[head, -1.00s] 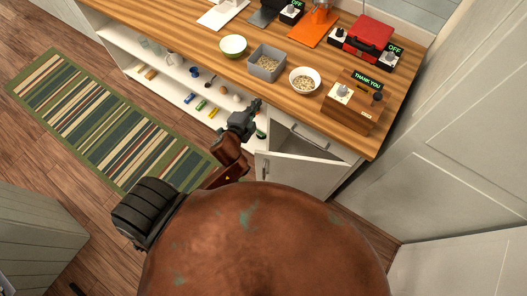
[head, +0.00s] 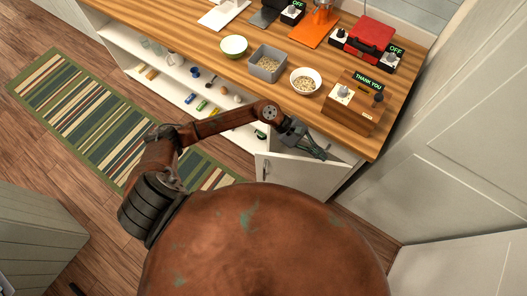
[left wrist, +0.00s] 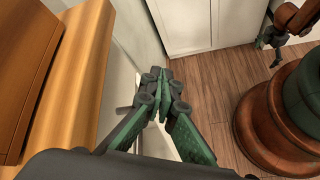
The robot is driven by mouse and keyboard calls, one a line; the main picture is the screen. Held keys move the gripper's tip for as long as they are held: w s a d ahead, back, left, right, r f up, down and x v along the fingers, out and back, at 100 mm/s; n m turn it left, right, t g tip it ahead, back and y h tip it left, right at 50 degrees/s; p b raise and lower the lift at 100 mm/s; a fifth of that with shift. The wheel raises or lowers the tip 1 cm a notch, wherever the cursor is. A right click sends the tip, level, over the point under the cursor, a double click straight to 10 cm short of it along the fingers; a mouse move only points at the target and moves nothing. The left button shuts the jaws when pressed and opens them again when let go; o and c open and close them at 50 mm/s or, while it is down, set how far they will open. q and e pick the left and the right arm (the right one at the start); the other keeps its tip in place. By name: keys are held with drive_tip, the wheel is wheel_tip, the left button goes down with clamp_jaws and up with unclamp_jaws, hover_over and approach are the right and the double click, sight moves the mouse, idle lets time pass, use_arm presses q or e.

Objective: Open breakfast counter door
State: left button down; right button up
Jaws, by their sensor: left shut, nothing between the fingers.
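The white breakfast counter door (head: 308,178) stands partly open under the right end of the wooden counter. A narrow dark gap shows between it and the cabinet. My left gripper (head: 318,153) is at the top of this gap, beside the inner side of the door. In the left wrist view my left gripper (left wrist: 165,82) is shut and empty. I cannot tell whether it touches the door. My right gripper (left wrist: 273,42) shows small at the upper right of the left wrist view, away from the counter; its jaws are too small to judge.
Open shelves (head: 190,95) lie left of the door. A striped rug (head: 80,115) covers the floor. A pale wall (head: 455,150) stands at right.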

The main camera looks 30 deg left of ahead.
sight(263, 153)
use_arm(q)
drive_tip(key=a+f+m+y, duration=0.1)
drive_tip(key=a+f+y, duration=0.1)
drive_tip(key=a, duration=0.1)
drive_tip(key=a+f+m+g+y, duration=0.1)
drive_tip(key=a+f+m+y, duration=0.1)
drive_tip(key=a, duration=0.2)
drive_tip(key=a+f+m+g+y, duration=0.1)
drive_tip(key=a+f, duration=0.2)
drive_tip(key=a, duration=0.1)
drive_tip(key=shift+s+a+f+m+y, duration=0.1)
drive_tip(key=shift+a+m+y, duration=0.15)
drive_tip(key=shift+m+y, duration=0.15)
drive_tip(key=a+f+m+g+y, duration=0.2)
drive_tip(key=a+y, duration=0.3)
drive_tip(key=a, duration=0.7)
drive_tip(key=x, duration=0.9)
drive_tip(key=shift+d+f, duration=0.15)
drive_tip(key=shift+d, duration=0.2)
